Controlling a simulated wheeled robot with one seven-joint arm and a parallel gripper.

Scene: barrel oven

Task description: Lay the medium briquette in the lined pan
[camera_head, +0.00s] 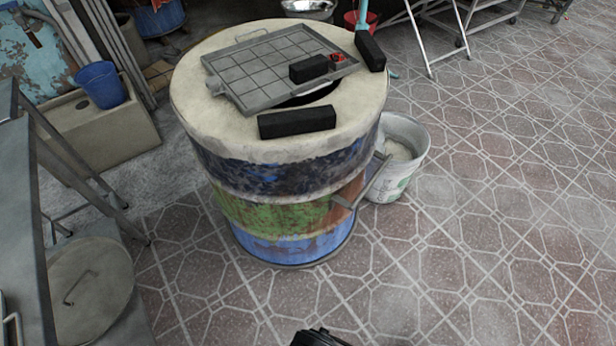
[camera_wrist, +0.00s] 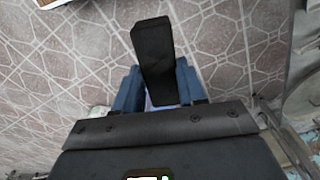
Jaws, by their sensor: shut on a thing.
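My gripper (camera_wrist: 157,74), with blue fingers, is shut on a black, block-shaped briquette (camera_wrist: 153,42) in the wrist view. The briquette sticks out beyond the fingertips, above the tiled floor. Its size relative to the others is hard to judge. In the head view three black briquettes are on the barrel oven: one at the front of its top (camera_head: 297,121), one on the grid plate (camera_head: 308,68) and one at the right rim (camera_head: 370,50). A shiny metal pan (camera_head: 308,8) is cut off at the top edge; I cannot tell whether it is the lined pan.
The barrel oven (camera_head: 275,143) stands mid-view, with a grey grid plate (camera_head: 235,80) partly over its opening. A white bucket (camera_head: 402,150) stands at its right, a blue bucket (camera_head: 100,85) at the left. A metal table (camera_head: 20,230) is at the left edge.

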